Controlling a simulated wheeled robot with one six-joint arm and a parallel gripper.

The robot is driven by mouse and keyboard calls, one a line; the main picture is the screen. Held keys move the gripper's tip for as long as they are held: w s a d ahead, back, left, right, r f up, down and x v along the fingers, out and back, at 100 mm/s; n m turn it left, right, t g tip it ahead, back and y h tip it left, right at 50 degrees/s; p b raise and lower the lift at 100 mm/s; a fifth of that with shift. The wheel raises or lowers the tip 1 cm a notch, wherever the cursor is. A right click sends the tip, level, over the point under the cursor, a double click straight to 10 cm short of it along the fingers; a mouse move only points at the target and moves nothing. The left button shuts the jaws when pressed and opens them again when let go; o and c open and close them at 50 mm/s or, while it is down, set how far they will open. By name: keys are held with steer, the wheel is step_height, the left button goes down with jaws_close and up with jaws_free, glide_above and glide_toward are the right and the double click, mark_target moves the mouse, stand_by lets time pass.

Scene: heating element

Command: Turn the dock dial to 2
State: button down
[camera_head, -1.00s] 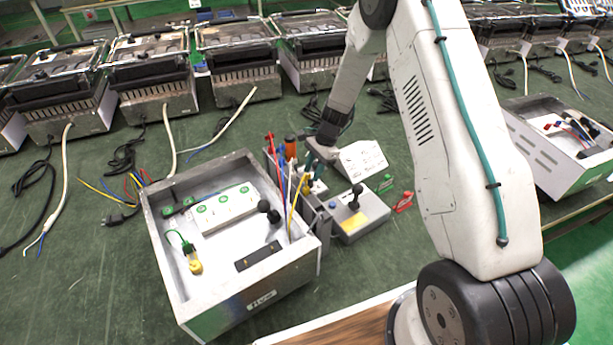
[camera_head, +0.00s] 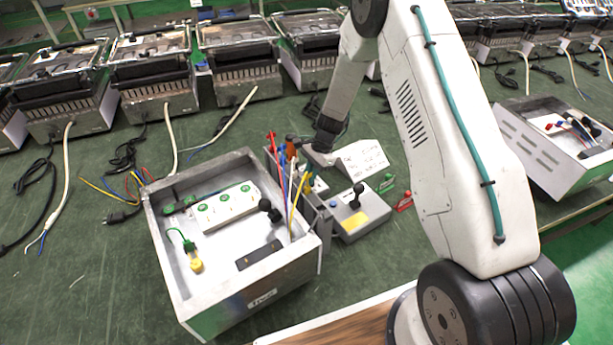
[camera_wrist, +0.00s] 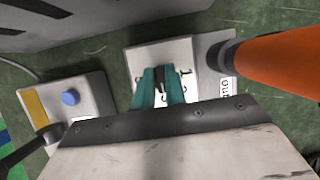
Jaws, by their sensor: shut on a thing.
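The dock dial is a small black knob (camera_wrist: 160,76) on a white box (camera_wrist: 137,62) in the wrist view. Part of a printed mark that looks like a 1 shows to the right of the knob; other marks are mostly hidden by my fingers. My gripper (camera_wrist: 161,84) has two teal fingers, one on each side of the knob, and is shut on it. Which number the knob points to cannot be told. In the head view my wrist (camera_head: 328,135) is over the dock, and the dial is hidden.
A grey box with a black lever (camera_head: 356,196), blue button and yellow patch stands beside the dial. An orange-handled tool (camera_wrist: 275,56) stands close to my gripper's right. An open metal case (camera_head: 205,270) is to the left.

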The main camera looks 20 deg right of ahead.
steer(key=shift+w+d+r+n+g, duration=0.1)
steer(key=shift+w+d+n+g, duration=0.1)
steer(key=shift+n, duration=0.35)
steer(key=shift+w+d+n+g, duration=0.1)
steer(key=shift+d+n+g, duration=0.1)
steer(key=shift+n, duration=0.35)
steer(key=shift+a+n+g+h, duration=0.1)
steer(key=shift+n+g+h, duration=0.3)
steer(key=shift+n, duration=0.75)
steer(key=shift+n+g+h, duration=0.3)
steer(key=shift+n+h, duration=0.1)
steer(key=shift+n, duration=0.75)
steer(key=c, duration=1.4)
jaws_free()
steer(key=shift+c, duration=0.2)
steer(key=v, duration=0.7)
steer(key=shift+w+r, duration=0.2)
steer(key=shift+r, duration=0.1)
